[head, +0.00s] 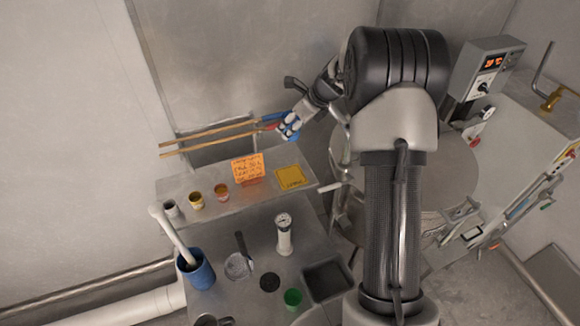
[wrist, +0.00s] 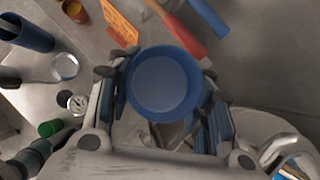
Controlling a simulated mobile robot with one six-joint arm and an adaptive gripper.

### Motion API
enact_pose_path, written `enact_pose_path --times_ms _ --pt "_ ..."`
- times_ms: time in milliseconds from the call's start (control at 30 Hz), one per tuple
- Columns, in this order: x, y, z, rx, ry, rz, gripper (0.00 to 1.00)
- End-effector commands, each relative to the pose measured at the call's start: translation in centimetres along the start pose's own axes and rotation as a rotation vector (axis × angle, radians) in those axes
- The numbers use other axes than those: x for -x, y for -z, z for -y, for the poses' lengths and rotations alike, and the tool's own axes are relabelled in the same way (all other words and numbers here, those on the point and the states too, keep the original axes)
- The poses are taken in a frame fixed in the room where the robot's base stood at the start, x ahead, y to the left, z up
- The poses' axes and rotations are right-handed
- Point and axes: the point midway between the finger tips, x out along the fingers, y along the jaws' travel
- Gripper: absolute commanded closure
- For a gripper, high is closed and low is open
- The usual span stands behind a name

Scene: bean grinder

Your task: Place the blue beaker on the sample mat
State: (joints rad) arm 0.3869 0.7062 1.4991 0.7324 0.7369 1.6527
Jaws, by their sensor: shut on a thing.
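The blue beaker (wrist: 160,85) is held between the two fingers of my gripper (wrist: 163,78) in the wrist view, which looks down into its open round mouth. My gripper (head: 290,126) shows small in the head view, in the air near the back wall and above the far side of the shelf. The yellow sample mat (head: 291,178) lies flat on the shelf's right end, below my gripper in the picture, with nothing on it. I cannot make out the mat in the wrist view.
An orange card (head: 247,168) stands left of the mat; small cups (head: 196,200) stand farther left. Long wooden sticks (head: 212,131) reach across near my gripper; red and blue rods show close to the beaker.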

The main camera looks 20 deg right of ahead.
Motion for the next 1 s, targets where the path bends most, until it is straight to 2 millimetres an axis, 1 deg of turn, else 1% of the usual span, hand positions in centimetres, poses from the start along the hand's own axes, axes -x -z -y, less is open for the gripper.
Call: enact_pose_path --times_ms 67,167,500,600,700,800,1000 --pt "-0.1 -0.1 0.2 -0.009 0.003 -0.002 0.81" --pt "-1.3 0.6 0.3 -0.014 0.004 -0.003 0.81" --pt "-8.4 5.2 0.3 -0.015 0.004 -0.003 0.81" --pt "-10.3 6.4 0.3 -0.014 0.004 -0.003 0.81" --pt "-11.8 7.3 0.3 -0.012 0.005 -0.002 0.81" --pt "-12.7 7.9 0.3 -0.011 0.005 -0.001 0.81" --pt "-13.5 8.4 0.3 -0.011 0.007 -0.001 0.81"
